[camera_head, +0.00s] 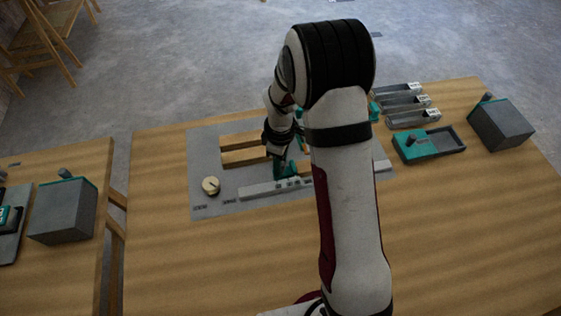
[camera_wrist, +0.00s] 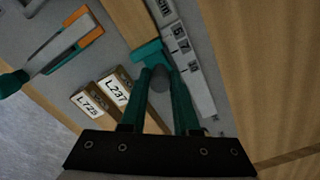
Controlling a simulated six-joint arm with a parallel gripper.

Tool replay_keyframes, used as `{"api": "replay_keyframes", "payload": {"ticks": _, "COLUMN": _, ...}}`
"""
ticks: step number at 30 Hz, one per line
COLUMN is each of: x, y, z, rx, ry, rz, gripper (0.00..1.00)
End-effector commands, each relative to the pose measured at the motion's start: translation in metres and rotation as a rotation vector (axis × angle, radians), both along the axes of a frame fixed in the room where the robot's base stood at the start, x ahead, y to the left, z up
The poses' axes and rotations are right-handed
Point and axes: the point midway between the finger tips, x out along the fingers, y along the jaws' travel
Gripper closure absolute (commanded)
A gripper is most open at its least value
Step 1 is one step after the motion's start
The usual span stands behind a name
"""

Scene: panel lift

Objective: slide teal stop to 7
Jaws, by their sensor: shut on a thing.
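The teal stop (camera_wrist: 147,52) shows in the wrist view at the end of a wooden strip (camera_wrist: 128,20). It lies beside a pale number scale (camera_wrist: 202,97), close to the marks 6 and 7; I cannot tell exactly which mark it lines up with. My gripper (camera_wrist: 159,78) has its teal fingers shut on the stop's grey knob (camera_wrist: 159,80). In the head view my gripper (camera_head: 284,170) is low over the grey panel (camera_head: 205,150), behind the scale (camera_head: 258,189). My arm hides part of the panel and scale there.
Two wooden blocks labelled L725 (camera_wrist: 88,101) and L237 (camera_wrist: 115,88) lie near the fingers. A round cream knob (camera_head: 210,185) is on the panel's left. Grey trays (camera_head: 413,118), a teal-edged tray (camera_head: 430,146) and a grey box (camera_head: 502,124) stand right. The front table is clear.

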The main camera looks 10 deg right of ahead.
Motion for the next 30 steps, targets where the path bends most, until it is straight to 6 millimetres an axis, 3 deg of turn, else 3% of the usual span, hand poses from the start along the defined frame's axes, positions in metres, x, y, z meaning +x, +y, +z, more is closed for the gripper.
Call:
{"api": "replay_keyframes", "payload": {"ticks": 18, "x": 0.000, "y": 0.000, "z": 0.001, "rx": 0.000, "ry": 0.000, "rz": -0.001, "gripper": 1.00}}
{"api": "replay_keyframes", "payload": {"ticks": 25, "x": 0.000, "y": 0.020, "z": 0.001, "rx": 0.000, "ry": 0.000, "rz": 0.002, "gripper": 1.00}}
{"api": "replay_keyframes", "payload": {"ticks": 30, "x": 0.000, "y": 0.020, "z": 0.001, "rx": 0.000, "ry": 0.000, "rz": -0.001, "gripper": 1.00}}
